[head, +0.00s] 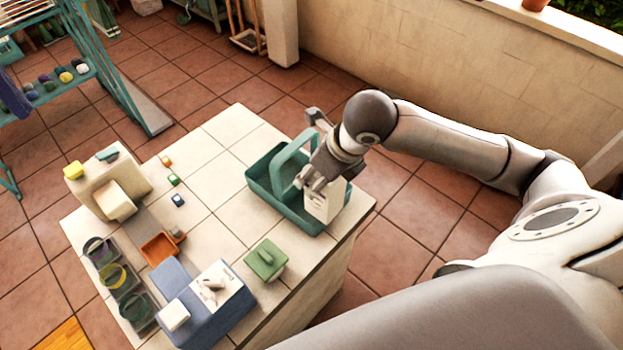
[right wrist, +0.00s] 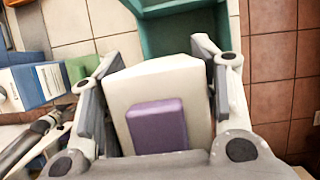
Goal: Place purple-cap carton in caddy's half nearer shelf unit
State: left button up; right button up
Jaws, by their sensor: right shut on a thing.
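The white carton (head: 322,207) is held in my right gripper (head: 322,184) at the right end of the teal caddy (head: 258,187). In the right wrist view, the carton (right wrist: 165,82) with its purple cap (right wrist: 157,126) sits between both fingers of the right gripper (right wrist: 158,68). The cap is hidden in the head view. The caddy's arched handle (head: 290,152) stands to the left of the carton. I cannot tell whether the carton's base is inside the caddy or just above it. The caddy (right wrist: 180,38) shows beyond the carton in the wrist view. My left gripper is not in view.
A green lidded box (head: 265,260) and a blue box (head: 205,305) stand near the counter's front. An orange tray (head: 158,248), dark cups and a beige dispenser (head: 105,185) are at left. A teal shelf rack (head: 85,75) stands beyond.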

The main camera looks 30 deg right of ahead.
jog(key=w+d+f+b, duration=0.1)
jog(key=w+f+b, duration=0.4)
jog(key=f, duration=0.4)
jog(key=shift+w+d+f, duration=0.35)
jog(key=shift+w+d, duration=0.05)
jog(key=shift+w, duration=0.35)
jog(key=o, duration=1.6)
jog(key=b+v, duration=0.1)
jog(key=v, duration=1.1)
jog(key=shift+s+b, duration=0.1)
jog(key=shift+b, duration=0.2)
jog(key=shift+s+f, duration=0.1)
jog(key=shift+f, duration=0.05)
